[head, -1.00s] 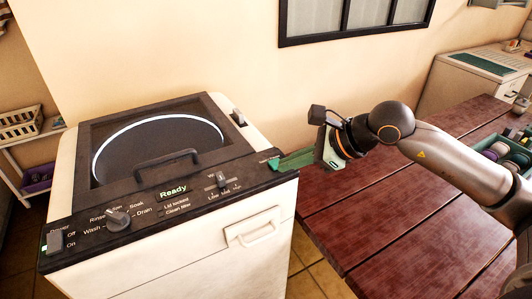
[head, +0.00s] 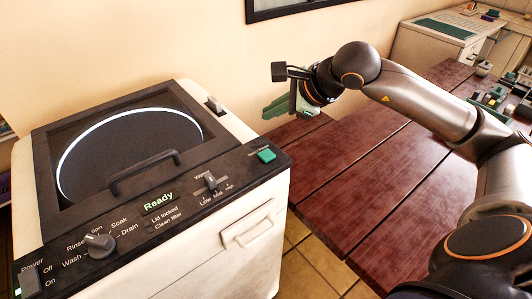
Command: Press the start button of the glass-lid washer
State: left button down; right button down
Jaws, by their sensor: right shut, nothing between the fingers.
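The glass-lid washer (head: 262,222) stands at the left in the head view, its lid (head: 130,150) closed and its display (head: 158,202) reading "Ready". The green start button (head: 266,156) sits at the right end of the dark control panel, fully visible. My right gripper (head: 272,106) is shut and empty, with greenish fingers pointing left. In the picture it is above the button, apart from it, near the washer's back right corner. My left gripper is not in view.
A dark red wooden table (head: 385,170) stands right of the washer. A white cabinet (head: 432,45) stands at the back right, and small green items (head: 492,98) lie on the table's far side.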

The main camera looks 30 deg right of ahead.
aim_at(271, 156)
notch_tip(271, 156, down, 8)
jog(key=b, duration=0.5)
jog(key=shift+b, duration=0.4)
jog(key=shift+f+b, duration=0.4)
jog(key=shift+b, duration=0.05)
jog(key=shift+f, duration=0.1)
dwell(1.1)
jog(key=shift+f+b, duration=0.3)
jog(key=shift+b, duration=0.3)
jog(key=shift+f+b, duration=0.55)
jog(key=shift+b, duration=0.1)
dwell(0.5)
jog(key=shift+r, duration=0.1)
dwell(0.6)
jog(key=shift+r+p, duration=0.6)
jog(key=shift+r, duration=0.25)
